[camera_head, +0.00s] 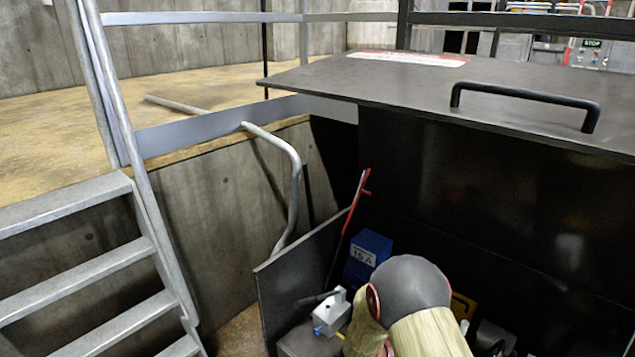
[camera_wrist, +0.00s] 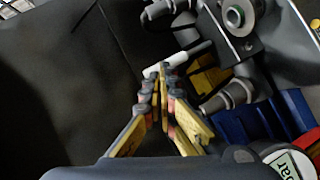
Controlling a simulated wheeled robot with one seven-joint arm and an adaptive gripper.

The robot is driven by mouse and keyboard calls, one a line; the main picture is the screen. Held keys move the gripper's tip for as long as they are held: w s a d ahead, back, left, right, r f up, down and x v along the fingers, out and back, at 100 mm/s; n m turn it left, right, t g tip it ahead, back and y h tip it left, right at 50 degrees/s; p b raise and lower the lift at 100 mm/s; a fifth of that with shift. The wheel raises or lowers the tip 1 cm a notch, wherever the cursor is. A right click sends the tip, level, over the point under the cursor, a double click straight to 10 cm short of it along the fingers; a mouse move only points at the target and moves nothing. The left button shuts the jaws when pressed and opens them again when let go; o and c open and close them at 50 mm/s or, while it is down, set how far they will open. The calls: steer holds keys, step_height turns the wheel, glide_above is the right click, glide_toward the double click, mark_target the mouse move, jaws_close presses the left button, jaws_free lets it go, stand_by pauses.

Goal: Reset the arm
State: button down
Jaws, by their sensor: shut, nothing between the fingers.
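My gripper (camera_wrist: 158,80) shows in the wrist view with its yellow and grey fingers drawn together at the tips. Nothing is held between them. A pale rod (camera_wrist: 185,57) lies just beyond the fingertips; I cannot tell whether they touch. In the head view, my arm reaches down into the dark compactor housing at the lower right. My gripper is hidden there.
A black lid (camera_head: 420,85) with a bar handle (camera_head: 525,97) overhangs the housing. Inside stand a blue box (camera_head: 367,257) and a grey lever fitting (camera_head: 332,312). Metal stairs (camera_head: 85,265) are at left. The wrist view shows pipe fittings (camera_wrist: 232,95) close by.

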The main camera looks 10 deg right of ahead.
steer(key=s+a+f+n+g+y, duration=0.1)
steer(key=s+f+n+g+y, duration=0.2)
steer(key=s, duration=0.6)
steer(key=s+a+r+n+g+y, duration=0.1)
steer(key=s+a+r+g+y, duration=0.2)
steer(key=s+a+r, duration=0.3)
steer(key=s+a+r+t+y, duration=0.2)
steer(key=a+r, duration=0.3)
steer(key=r, duration=0.3)
steer(key=s+a+r+m+t+y+p, duration=0.1)
steer(key=s+a+r+t+y, duration=0.2)
steer(key=r, duration=0.6)
steer(key=s+a+r+t+y, duration=0.3)
steer(key=a+r+t, duration=0.1)
steer(key=a+r, duration=0.3)
steer(key=shift+a+r+m+y, duration=0.25)
steer(key=shift+r+m+y, duration=0.15)
steer(key=shift+r, duration=0.45)
steer(key=shift+a+p, duration=0.1)
steer(key=shift+p, duration=0.2)
